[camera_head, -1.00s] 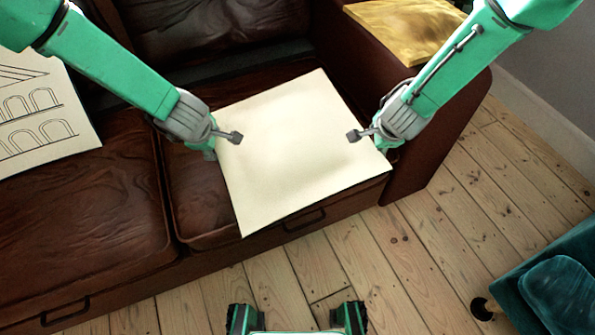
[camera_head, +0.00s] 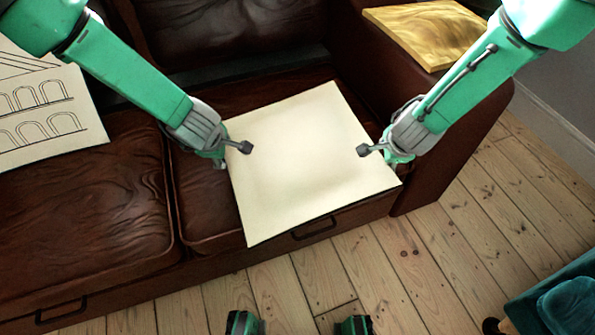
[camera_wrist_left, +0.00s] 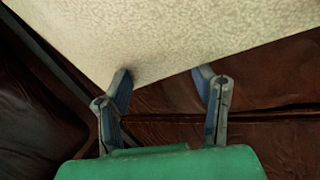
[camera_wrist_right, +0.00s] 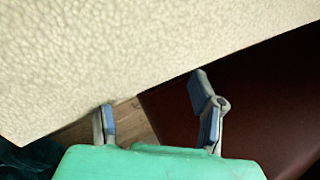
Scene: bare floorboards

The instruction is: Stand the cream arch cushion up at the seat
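A square cream cushion (camera_head: 305,165), plain on its upper face, lies on the right seat of the brown leather sofa (camera_head: 90,215), its front corner at the seat's front edge. Another cream cushion with black arch drawings (camera_head: 40,112) is at the left, cut off by the frame. My left gripper (camera_head: 236,152) is at the plain cushion's left edge, and my right gripper (camera_head: 374,153) is at its right edge. Both have their fingers apart in the left wrist view (camera_wrist_left: 162,82) and right wrist view (camera_wrist_right: 152,94), with the plain cushion's edge by the fingertips. I cannot tell whether they touch it.
A gold cushion (camera_head: 428,32) lies on the right sofa arm (camera_head: 440,110). Teal furniture (camera_head: 560,300) stands at the lower right. Bare floorboards (camera_head: 440,250) are clear in front of the sofa.

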